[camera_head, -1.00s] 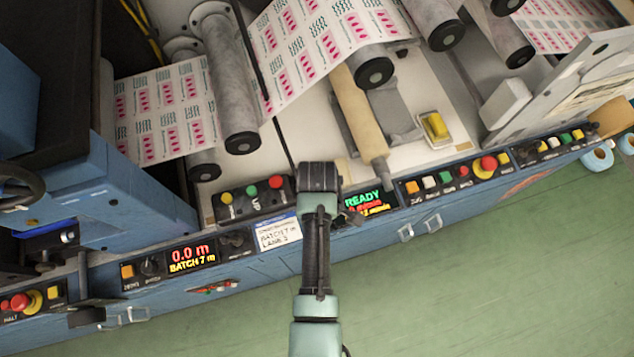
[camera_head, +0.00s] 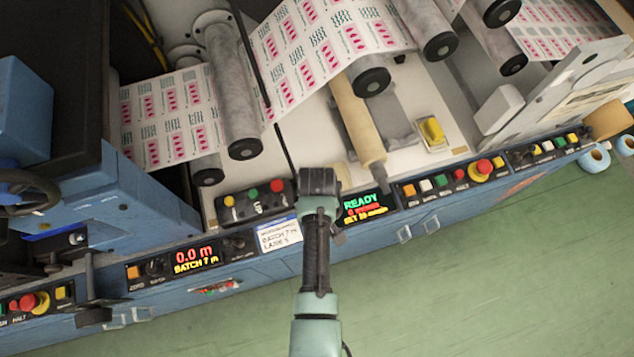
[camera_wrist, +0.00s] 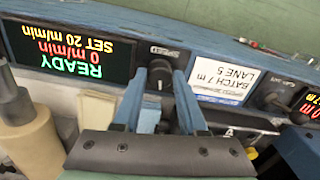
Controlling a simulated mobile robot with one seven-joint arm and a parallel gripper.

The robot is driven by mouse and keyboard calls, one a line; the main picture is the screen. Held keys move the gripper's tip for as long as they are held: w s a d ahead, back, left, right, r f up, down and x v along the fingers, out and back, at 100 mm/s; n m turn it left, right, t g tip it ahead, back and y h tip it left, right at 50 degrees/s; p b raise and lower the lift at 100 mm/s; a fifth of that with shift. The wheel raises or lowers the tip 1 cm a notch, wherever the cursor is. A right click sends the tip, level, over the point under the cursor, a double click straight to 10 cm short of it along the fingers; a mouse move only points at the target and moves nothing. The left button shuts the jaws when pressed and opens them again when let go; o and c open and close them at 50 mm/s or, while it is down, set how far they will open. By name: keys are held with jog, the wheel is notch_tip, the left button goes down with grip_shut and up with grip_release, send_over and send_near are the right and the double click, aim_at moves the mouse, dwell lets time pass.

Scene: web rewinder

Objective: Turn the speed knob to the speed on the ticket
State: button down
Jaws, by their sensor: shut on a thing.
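The speed knob (camera_wrist: 160,72) is black, under a SPEED label on the blue panel. My gripper (camera_wrist: 160,82) has its two blue fingers on either side of the knob, shut on it. In the head view my wrist hides the fingertips and the knob. The speed display (camera_wrist: 68,52) reads READY, 0 m/min, SET 20 m/min; it also shows in the head view (camera_head: 364,206). The white ticket (camera_wrist: 222,80) beside the knob reads BATCH 7 m and LANE 5, upside down in the wrist view. Its smaller print is too blurred to read. It also shows in the head view (camera_head: 279,236).
A three-button box (camera_head: 255,202) lies close left of my wrist. Coloured buttons (camera_head: 441,180) line the panel to the right. A tan roller (camera_head: 358,122) stands behind.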

jog(key=m+p, duration=0.1)
jog(key=m, duration=0.4)
jog(key=shift+m, duration=0.4)
dwell(0.4)
jog(key=shift+c, duration=2.3)
grip_release()
notch_tip(320, 180, up, 13)
